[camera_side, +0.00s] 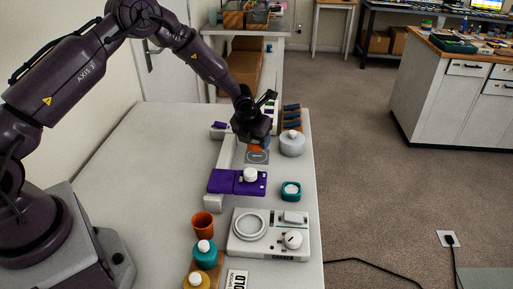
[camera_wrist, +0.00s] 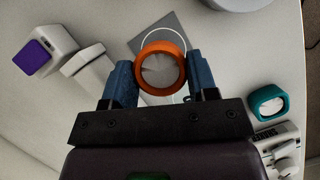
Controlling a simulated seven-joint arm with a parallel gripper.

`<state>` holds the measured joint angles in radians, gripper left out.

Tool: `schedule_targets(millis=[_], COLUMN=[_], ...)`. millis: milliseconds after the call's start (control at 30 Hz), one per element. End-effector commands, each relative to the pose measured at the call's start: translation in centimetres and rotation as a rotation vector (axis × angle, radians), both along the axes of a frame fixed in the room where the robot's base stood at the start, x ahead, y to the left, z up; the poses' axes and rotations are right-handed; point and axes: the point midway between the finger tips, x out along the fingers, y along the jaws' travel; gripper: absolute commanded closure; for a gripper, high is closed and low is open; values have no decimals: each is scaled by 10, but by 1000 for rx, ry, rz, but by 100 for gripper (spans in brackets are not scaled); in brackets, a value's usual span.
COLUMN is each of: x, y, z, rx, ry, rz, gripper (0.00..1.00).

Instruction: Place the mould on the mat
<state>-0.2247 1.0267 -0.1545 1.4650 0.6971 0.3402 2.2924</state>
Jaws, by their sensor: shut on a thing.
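The mould, a round orange ring-like piece with a pale grey inside, (camera_wrist: 161,67) is held between the blue fingers of my gripper (camera_wrist: 160,84). In the side view, its orange side (camera_side: 258,148) shows just below my gripper (camera_side: 256,141). The mat is a grey square with a white circle (camera_side: 257,157). It lies right under the mould in the side view, and the wrist view shows part of it behind the mould (camera_wrist: 165,32). I cannot tell whether the mould touches the mat.
A purple block with a white knob (camera_side: 222,181) stands in front of the mat. A grey lidded pot (camera_side: 292,146) is close on the right. A teal container (camera_side: 291,191), a white scale-like device (camera_side: 270,250), an orange cup (camera_side: 203,226) and capped bottles (camera_side: 205,254) stand nearer the camera.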

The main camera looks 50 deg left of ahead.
Motion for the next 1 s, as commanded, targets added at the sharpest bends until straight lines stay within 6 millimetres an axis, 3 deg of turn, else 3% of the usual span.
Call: schedule_targets(millis=[233, 667, 700, 767, 1000], x=[4, 4, 4, 4, 4], y=[0, 0, 0, 0, 0], z=[-32, -39, -39, -39, -38], rx=[-1, 0, 0, 0, 0], ry=[3, 1, 1, 1, 1], rz=[-1, 0, 0, 0, 0], gripper=[70, 70, 38, 24, 21])
